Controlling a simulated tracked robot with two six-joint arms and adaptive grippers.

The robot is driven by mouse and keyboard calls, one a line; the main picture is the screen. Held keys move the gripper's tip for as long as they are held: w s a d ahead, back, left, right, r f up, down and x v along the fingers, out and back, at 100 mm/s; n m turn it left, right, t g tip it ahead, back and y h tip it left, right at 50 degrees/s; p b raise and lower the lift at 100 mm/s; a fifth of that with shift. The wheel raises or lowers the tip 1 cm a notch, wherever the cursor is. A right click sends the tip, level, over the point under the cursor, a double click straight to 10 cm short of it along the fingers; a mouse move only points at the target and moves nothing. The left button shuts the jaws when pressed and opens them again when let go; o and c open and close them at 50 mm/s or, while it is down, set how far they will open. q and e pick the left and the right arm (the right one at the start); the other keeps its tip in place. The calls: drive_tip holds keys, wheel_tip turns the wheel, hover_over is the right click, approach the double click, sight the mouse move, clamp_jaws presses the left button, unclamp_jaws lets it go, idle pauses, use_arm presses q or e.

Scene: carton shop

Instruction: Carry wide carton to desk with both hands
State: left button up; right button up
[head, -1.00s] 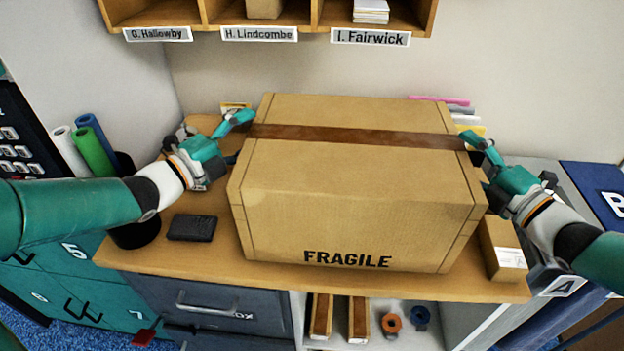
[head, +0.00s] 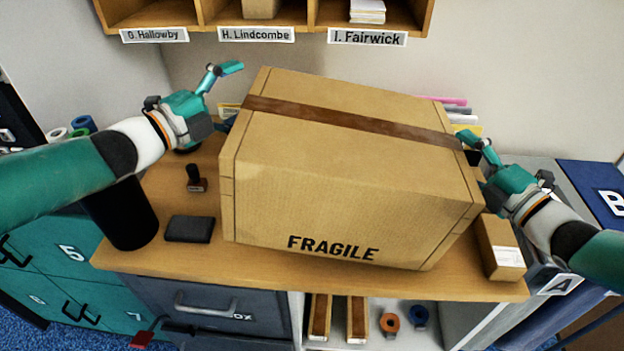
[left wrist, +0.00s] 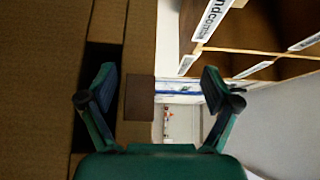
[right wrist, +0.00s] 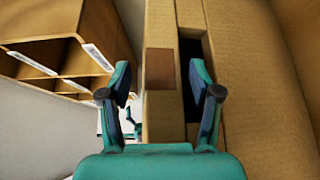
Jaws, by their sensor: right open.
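The wide brown carton (head: 340,190), with a brown tape strip and FRAGILE on its front, is over the desk (head: 265,272). It is tilted, its left end higher than its right. My left gripper (head: 228,98) is at the carton's upper left end. In the left wrist view its fingers (left wrist: 160,85) are spread, one at a dark hand slot, the other beyond the carton's top. My right gripper (head: 475,150) is at the right end. In the right wrist view its open fingers (right wrist: 160,85) straddle the strip above the slot.
A black wallet-like item (head: 189,229), a stamp (head: 195,180) and a black cylinder (head: 122,213) are left of the carton. A small box (head: 500,248) is at its right. Pigeonhole shelves (head: 265,20) hang above and behind.

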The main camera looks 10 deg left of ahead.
use_arm(q)
drive_tip(key=shift+r, duration=0.85)
use_arm(e)
drive_tip(key=o, duration=0.4)
drive_tip(key=v, duration=1.2)
drive_tip(key=shift+f, duration=0.15)
use_arm(q)
drive_tip(key=shift+a, duration=0.15)
